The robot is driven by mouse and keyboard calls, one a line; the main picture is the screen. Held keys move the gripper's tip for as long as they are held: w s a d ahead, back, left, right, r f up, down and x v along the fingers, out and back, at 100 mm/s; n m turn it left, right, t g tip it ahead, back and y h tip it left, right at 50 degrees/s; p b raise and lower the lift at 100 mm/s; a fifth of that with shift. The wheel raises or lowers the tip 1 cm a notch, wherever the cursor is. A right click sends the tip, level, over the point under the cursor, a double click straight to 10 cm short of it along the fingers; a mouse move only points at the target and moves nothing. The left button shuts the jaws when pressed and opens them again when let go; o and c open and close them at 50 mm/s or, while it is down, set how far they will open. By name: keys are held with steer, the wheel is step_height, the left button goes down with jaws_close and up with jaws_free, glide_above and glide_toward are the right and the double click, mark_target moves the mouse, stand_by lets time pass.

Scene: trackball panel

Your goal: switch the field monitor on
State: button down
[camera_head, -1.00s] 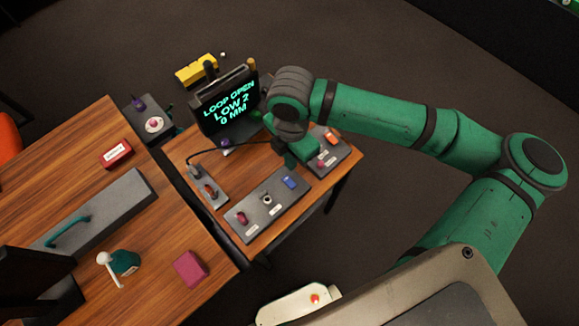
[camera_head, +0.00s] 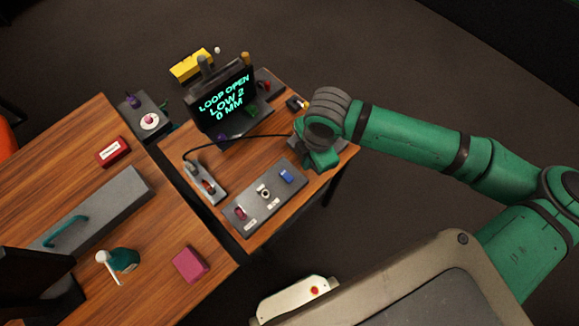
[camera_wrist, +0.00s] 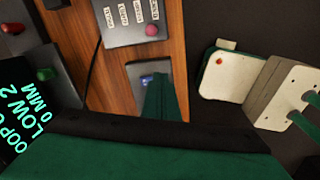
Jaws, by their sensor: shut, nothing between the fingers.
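A lit screen (camera_head: 226,98) reads LOOP OPEN, LOW 2, 0 MM. It also shows at the left edge of the wrist view (camera_wrist: 22,118). I cannot read a label that names it the field monitor. My gripper (camera_head: 320,160) is over the right end of the small table, right of the front panel (camera_head: 262,197). It hides most of what lies below it. In the wrist view my gripper (camera_wrist: 165,98) is shut and empty, partly covering a small grey panel with a blue part (camera_wrist: 147,79). I cannot tell whether it touches that panel.
The front panel carries a red control (camera_head: 240,213), a round knob (camera_head: 264,191) and a blue control (camera_head: 287,176). A black cable (camera_head: 240,137) crosses the table. The wrist view shows a labelled panel with a pink knob (camera_wrist: 152,29). A bigger wooden table (camera_head: 70,165) stands at left.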

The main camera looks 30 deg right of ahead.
steer(key=s+d+f+m+t+y, duration=0.1)
steer(key=s+d+f+m+t, duration=0.25)
steer(key=s+f+m, duration=0.7)
steer(key=s+a+f+m+t, duration=0.2)
steer(key=s+a+f+t, duration=0.15)
steer(key=s+a, duration=0.5)
steer(key=w+a+r+m+t+h, duration=0.1)
steer(key=a+r+m+t, duration=0.4)
steer(key=a+r, duration=0.6)
steer(key=w+a+t, duration=0.1)
steer(key=a+t, duration=0.1)
steer(key=a, duration=0.1)
steer(key=shift+w+a+r+m, duration=0.15)
steer(key=shift+w+r+m, duration=0.1)
steer(key=shift+m, duration=0.1)
